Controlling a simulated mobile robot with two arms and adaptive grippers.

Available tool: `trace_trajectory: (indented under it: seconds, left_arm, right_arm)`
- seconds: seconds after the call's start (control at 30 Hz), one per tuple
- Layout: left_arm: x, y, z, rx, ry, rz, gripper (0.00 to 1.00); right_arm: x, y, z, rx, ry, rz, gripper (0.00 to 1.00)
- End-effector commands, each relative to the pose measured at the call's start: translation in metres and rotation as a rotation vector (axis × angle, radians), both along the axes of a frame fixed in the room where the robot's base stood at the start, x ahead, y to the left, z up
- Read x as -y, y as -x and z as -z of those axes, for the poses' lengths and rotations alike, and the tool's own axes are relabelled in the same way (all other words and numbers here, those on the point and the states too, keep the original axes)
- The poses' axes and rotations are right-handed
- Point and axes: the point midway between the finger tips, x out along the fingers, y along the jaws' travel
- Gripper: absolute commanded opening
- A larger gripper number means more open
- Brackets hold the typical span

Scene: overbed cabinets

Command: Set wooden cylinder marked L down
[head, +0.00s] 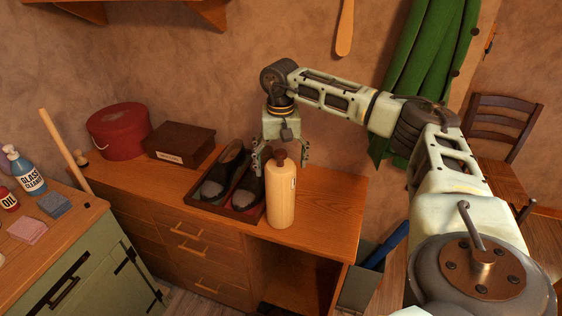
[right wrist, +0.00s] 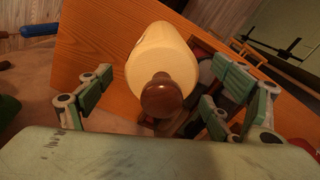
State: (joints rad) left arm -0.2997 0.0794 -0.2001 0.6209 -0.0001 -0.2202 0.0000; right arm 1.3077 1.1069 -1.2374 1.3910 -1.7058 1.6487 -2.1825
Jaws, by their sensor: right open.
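The wooden cylinder (head: 281,195) is pale cream with a brown knob on top. It stands upright on the desk top (head: 330,205), near the front edge and just right of the shoe tray. A small mark shows on its side, but I cannot read it. My right gripper (head: 281,155) is open above it, with its fingers spread on either side of the knob. In the right wrist view the cylinder (right wrist: 163,60) and knob lie between the open fingers (right wrist: 162,100), with gaps on both sides. My left gripper is not in view.
A tray (head: 245,215) with dark shoes sits close beside the cylinder on the left. A brown box (head: 180,144) and a red round box (head: 119,131) stand farther left. The desk top right of the cylinder is clear. A green curtain (head: 425,60) hangs behind my arm.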

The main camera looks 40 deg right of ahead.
Motion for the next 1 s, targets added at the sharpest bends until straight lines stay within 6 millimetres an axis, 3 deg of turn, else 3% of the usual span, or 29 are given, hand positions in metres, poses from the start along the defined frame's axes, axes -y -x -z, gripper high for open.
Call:
trace_trajectory:
  seconds: [0.27,0.7,1.0]
  left_arm:
    - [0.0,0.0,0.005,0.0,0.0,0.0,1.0]
    - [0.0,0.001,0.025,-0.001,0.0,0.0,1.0]
    - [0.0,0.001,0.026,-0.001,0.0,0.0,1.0]
  right_arm:
    - [0.0,-0.002,-0.016,0.006,0.0,0.0,0.84]
    - [-0.001,-0.002,-0.105,0.005,-0.001,-0.001,0.84]
    - [-0.001,-0.001,-0.123,0.0,0.0,-0.001,0.84]
